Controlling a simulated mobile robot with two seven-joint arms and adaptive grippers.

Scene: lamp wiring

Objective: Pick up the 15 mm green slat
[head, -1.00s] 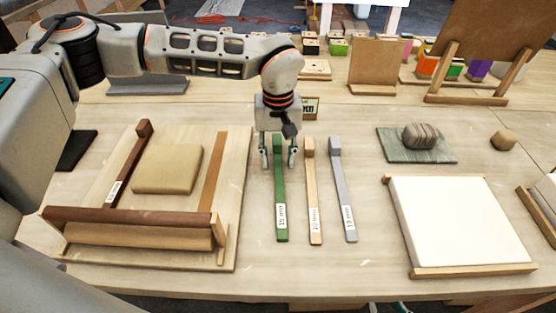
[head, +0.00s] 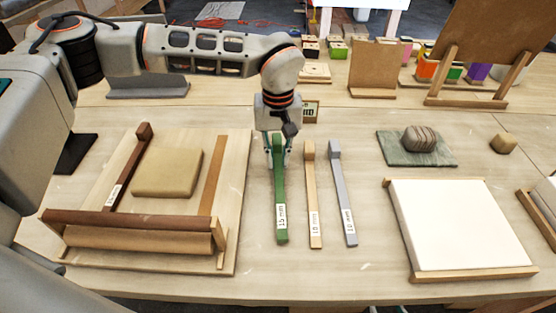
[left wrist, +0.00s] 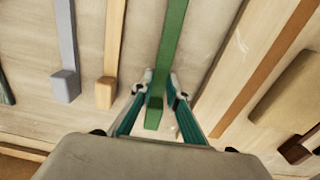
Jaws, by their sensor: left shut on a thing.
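The green slat (head: 281,205), with a white label reading 15 mm, lies lengthwise on the table in the head view. It also shows in the left wrist view (left wrist: 174,45), running up from between the fingers. My left gripper (head: 278,160) is shut on the slat's far end, at its raised block; in the left wrist view its two fingertips (left wrist: 160,88) are on either side of the block. The slat appears to be still at table level. My right gripper is in neither view.
A wooden slat (head: 313,205) and a grey slat (head: 344,205) lie just right of the green one. A wooden board (head: 235,200) with a roller and a beige slab (head: 168,170) is left. A white framed panel (head: 460,225) is right. Table in front is clear.

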